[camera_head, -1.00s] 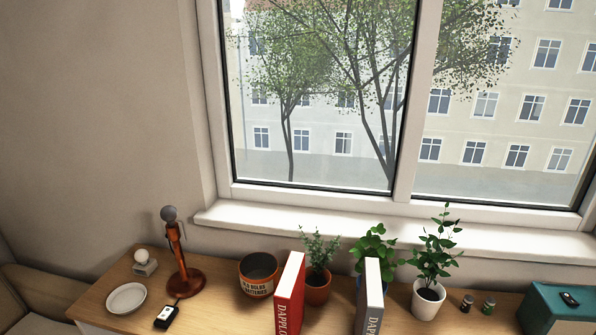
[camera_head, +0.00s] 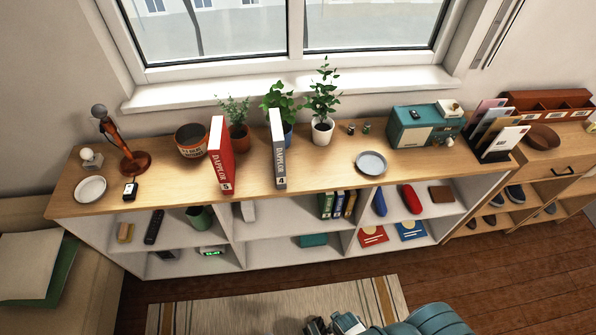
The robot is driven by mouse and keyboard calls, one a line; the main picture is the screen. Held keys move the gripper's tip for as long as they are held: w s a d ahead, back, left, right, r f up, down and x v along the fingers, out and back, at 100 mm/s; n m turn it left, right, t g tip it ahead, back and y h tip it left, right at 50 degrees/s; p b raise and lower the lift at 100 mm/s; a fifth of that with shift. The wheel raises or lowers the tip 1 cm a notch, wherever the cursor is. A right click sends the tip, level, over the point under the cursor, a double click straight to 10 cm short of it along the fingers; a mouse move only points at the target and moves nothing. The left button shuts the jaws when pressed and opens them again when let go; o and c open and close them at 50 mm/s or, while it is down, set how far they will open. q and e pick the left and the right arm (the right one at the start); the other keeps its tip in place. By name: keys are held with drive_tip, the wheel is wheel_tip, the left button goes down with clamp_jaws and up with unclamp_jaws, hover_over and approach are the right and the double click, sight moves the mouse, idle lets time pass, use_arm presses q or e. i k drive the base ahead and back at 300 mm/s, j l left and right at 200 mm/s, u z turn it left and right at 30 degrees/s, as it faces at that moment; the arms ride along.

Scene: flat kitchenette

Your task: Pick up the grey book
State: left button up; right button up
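The grey book (camera_head: 280,162) stands upright on the wooden top of the long shelf unit, its spine marked "DAPPLOR" and "4" facing me. A red book (camera_head: 221,158) of the same kind, marked "5", stands upright to its left with a gap between them. My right gripper (camera_head: 318,326) shows only in part at the bottom edge, in front of the shelf over the rug, well away from the grey book. Its fingers are cut off and too small to read. My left gripper is not in view.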

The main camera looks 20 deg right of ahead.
sight(277, 135)
drive_tip(key=k+l+z, duration=0.15)
drive_tip(key=k, duration=0.3)
drive_tip(key=k+l+z, duration=0.1)
drive_tip(key=k, duration=0.3)
drive_tip(key=k+l+z, duration=0.15)
drive_tip(key=k, duration=0.25)
